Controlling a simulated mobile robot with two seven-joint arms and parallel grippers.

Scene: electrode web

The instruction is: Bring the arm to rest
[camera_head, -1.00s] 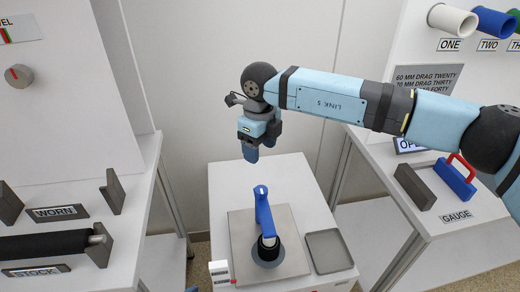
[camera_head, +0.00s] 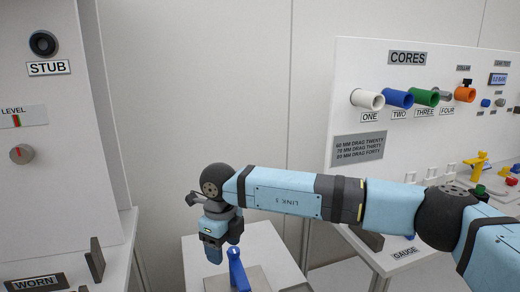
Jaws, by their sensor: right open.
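My right arm (camera_head: 284,191) reaches in from the right across the middle of the view. My right gripper (camera_head: 213,256) points down at its end, open, with nothing seen in it. A blue upright handle (camera_head: 237,270) stands on the white middle table (camera_head: 255,243), just right of the gripper in the picture. I cannot tell the depth gap between them. The lower part of the handle is cut off by the bottom edge. My left gripper does not show.
On the right, a panel marked CORES (camera_head: 407,58) carries a white tube (camera_head: 367,99), a blue tube (camera_head: 397,98) and a green tube (camera_head: 425,97). A white cabinet (camera_head: 60,190) with a STUB socket (camera_head: 43,43) stands on the left. The back wall is clear.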

